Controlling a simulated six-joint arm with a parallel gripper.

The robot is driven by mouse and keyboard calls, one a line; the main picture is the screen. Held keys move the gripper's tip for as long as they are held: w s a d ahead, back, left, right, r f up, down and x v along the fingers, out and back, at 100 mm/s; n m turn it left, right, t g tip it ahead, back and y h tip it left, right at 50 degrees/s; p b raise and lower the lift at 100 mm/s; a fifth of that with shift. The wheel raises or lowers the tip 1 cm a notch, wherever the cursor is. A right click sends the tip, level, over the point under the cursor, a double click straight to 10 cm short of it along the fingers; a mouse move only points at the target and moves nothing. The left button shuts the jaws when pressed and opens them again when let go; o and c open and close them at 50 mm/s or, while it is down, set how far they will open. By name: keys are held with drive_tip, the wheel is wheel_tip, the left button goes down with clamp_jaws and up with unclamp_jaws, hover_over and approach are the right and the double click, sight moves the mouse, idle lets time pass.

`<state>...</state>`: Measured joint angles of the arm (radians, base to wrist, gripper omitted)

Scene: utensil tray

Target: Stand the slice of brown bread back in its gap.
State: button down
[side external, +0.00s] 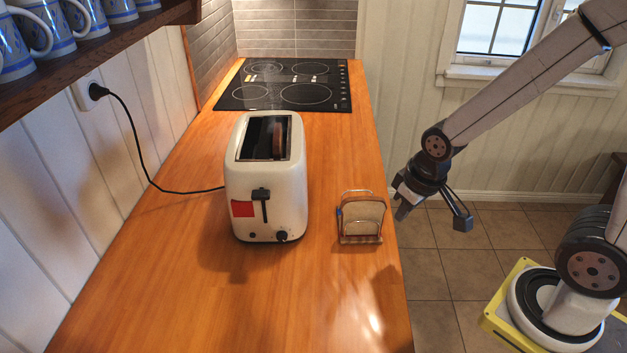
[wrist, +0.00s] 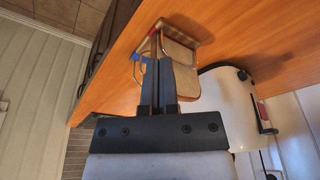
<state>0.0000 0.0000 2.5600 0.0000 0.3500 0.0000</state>
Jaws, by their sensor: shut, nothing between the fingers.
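A brown bread slice (side external: 277,141) stands on edge in the right part of the opening of the white toaster (side external: 267,205), its top showing. A small wire rack (side external: 343,238) stands on the counter to the right of the toaster and holds pale bread (side external: 363,217). In the wrist view the rack (wrist: 196,28) and pale bread (wrist: 180,56) lie beyond the fingers, which hide part of them. I cannot tell which gap in the rack is free. My gripper (side external: 402,211) is shut and empty, to the right of the rack, by the counter's right edge; its fingers fill the middle of the wrist view (wrist: 168,65).
The wooden counter (side external: 170,300) is clear in front of the toaster. A black hob (side external: 290,84) lies behind it. A cord (side external: 145,165) runs from the toaster to a wall socket. A shelf with blue-patterned mugs (side external: 82,18) hangs at upper left.

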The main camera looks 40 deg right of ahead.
drive_tip(key=c, duration=0.5)
unclamp_jaws()
drive_tip(key=shift+c, duration=0.2)
drive_tip(key=shift+w+r, duration=0.1)
wheel_tip(320, 180, up, 17)
drive_tip(key=m+g, duration=0.3)
drive_tip(key=m, duration=0.5)
hover_over(277, 128)
drive_tip(key=shift+d, duration=0.15)
drive_tip(key=shift+f, duration=3.9)
clamp_jaws()
